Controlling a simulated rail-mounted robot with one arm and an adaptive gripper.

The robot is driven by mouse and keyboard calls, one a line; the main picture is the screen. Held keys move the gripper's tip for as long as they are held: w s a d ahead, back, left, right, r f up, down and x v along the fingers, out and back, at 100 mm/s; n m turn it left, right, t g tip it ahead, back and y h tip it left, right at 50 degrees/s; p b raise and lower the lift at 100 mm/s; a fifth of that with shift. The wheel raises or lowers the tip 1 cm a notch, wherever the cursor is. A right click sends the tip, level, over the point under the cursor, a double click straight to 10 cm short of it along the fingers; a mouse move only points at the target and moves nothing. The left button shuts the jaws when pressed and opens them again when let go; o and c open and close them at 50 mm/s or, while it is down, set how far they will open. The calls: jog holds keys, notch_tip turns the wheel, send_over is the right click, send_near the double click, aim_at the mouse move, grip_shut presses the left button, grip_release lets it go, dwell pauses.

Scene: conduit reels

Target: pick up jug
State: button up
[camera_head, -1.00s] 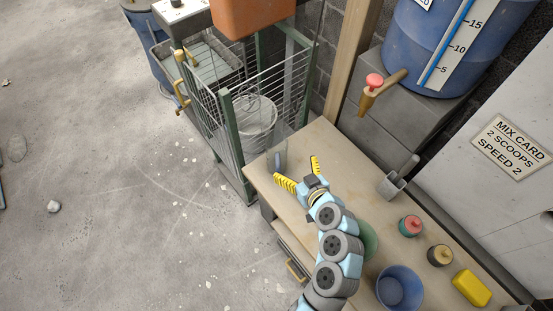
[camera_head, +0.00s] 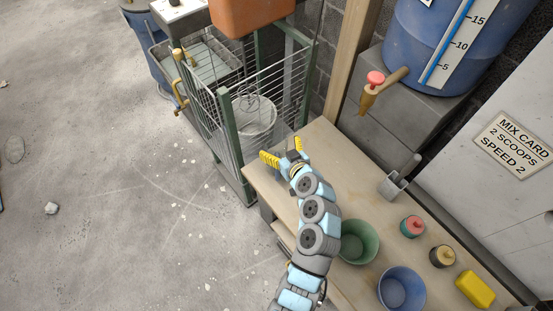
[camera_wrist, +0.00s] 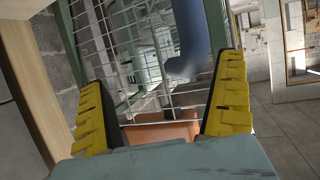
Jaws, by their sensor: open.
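The likely jug is a clear grey vessel at the bench's far-left corner; in the head view my gripper now mostly hides it. In the wrist view a blurred blue-grey curved piece (camera_wrist: 188,42), perhaps its handle, shows between the fingers, close to the right one. My gripper (camera_head: 279,149) has yellow ridged fingers, spread apart, over that corner of the bench (camera_head: 345,180). In the wrist view the open fingers (camera_wrist: 165,85) frame the gap. I cannot tell whether either finger touches the vessel.
A wire cage (camera_head: 230,120) with a metal bucket (camera_head: 252,125) stands just beyond the bench corner, with an orange bin (camera_head: 250,15) above. Green (camera_head: 362,240) and blue (camera_head: 402,290) bowls, two small jars and a yellow block (camera_head: 475,289) stand along the bench. A tap (camera_head: 370,98) overhangs it.

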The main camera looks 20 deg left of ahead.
jog(key=shift+x, duration=0.85)
jog(key=shift+s+f, duration=0.1)
jog(key=c, duration=1.2)
jog(key=shift+c, duration=0.2)
